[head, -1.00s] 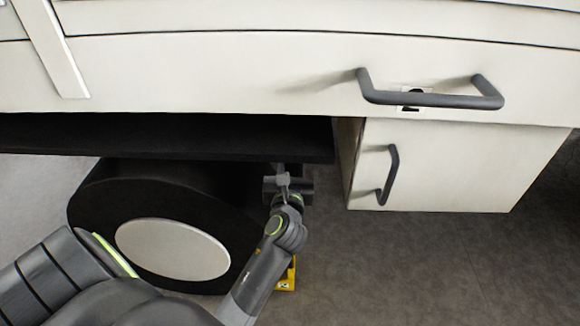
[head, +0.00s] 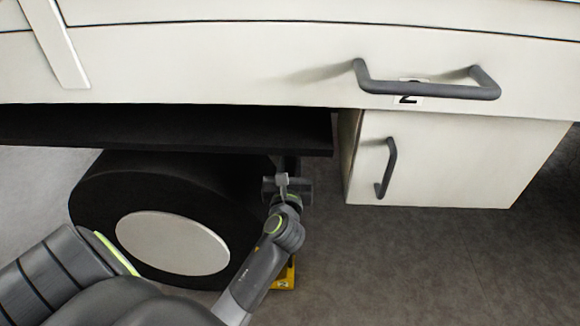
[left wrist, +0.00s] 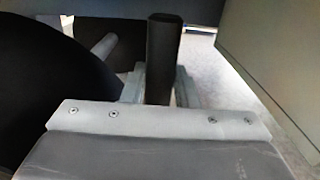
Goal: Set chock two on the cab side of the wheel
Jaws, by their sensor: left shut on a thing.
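Chock two (head: 284,282), yellow with a small label reading 2, sits low beside the right side of the black wheel (head: 95,195) with the pale hub disc. My left forearm hides most of the chock. My left gripper (head: 287,187) is shut on a dark upright bar, chock two's handle (left wrist: 162,60), which stands between the fingers in the left wrist view. The join of handle and chock is hidden behind my arm. I cannot tell whether the chock touches the wheel or floor. My right gripper is not in view.
The pale body panel (head: 220,65) overhangs the wheel, with a dark ledge (head: 200,132) below it. A grey handle (head: 430,90) and a 2 plate are on the panel. A pale box (head: 450,165) with a handle hangs at right. Bare grey floor (head: 400,265) lies right of the chock.

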